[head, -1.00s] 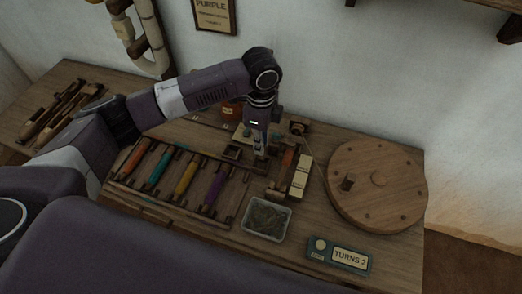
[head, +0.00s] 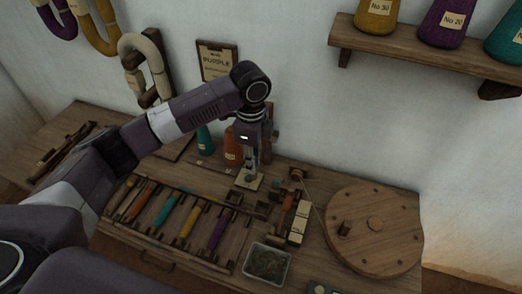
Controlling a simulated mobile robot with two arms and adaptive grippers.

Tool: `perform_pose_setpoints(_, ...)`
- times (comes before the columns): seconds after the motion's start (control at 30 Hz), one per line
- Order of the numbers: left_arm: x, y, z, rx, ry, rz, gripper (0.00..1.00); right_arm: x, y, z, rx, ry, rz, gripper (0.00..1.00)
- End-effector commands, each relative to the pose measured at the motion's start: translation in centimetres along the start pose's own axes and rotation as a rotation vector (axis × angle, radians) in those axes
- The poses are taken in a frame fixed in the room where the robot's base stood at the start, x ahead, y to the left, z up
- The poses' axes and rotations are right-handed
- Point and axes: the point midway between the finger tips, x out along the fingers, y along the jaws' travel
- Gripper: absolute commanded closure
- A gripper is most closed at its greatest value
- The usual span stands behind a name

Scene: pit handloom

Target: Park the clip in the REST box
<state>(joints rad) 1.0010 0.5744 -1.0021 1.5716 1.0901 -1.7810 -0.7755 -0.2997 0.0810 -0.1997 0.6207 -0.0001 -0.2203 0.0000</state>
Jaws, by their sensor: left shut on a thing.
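My left gripper (head: 249,174) points down over a small pale square plate (head: 251,184) near the back of the wooden bench. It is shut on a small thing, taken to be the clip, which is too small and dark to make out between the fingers. I cannot tell whether it touches the plate. No REST label is legible; a small dark wooden box (head: 235,197) stands just in front of the plate. My right gripper is not in view.
A rack of coloured bobbins (head: 163,208) lies in front and left. A grey tray (head: 267,262), pale label blocks (head: 299,222) and a big wooden disc (head: 373,228) stand to the right. Teal (head: 204,139) and orange (head: 233,146) cones stand behind the arm.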

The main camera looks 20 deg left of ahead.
Motion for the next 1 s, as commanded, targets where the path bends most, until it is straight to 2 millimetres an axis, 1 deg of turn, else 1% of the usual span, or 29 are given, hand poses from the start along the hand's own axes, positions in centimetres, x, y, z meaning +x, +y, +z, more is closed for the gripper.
perform_pose_setpoints(0.03,0.1,0.1,1.2,-0.007,-0.003,0.009,0.98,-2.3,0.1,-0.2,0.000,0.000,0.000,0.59)
perform_pose_setpoints(0.1,1.6,0.1,2.6,-0.006,-0.003,0.009,0.98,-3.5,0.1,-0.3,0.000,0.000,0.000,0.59)
perform_pose_setpoints(0.2,3.5,0.3,4.5,0.001,-0.003,0.008,0.98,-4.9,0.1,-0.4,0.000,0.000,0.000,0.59)
perform_pose_setpoints(0.3,4.9,0.6,5.9,0.009,-0.002,0.005,0.98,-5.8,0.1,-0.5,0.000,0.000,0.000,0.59)
perform_pose_setpoints(0.4,5.8,0.8,6.8,0.017,-0.001,0.002,0.98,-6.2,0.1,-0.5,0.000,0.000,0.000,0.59)
perform_pose_setpoints(0.5,6.4,0.8,7.1,0.021,0.000,0.001,0.98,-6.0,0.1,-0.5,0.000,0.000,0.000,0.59)
perform_pose_setpoints(0.67,7.2,0.8,7.1,0.022,0.000,0.000,0.98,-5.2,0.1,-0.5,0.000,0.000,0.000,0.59)
perform_pose_setpoints(1.0,10.0,0.8,7.1,0.021,-0.001,-0.001,0.98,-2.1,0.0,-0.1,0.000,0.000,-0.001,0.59)
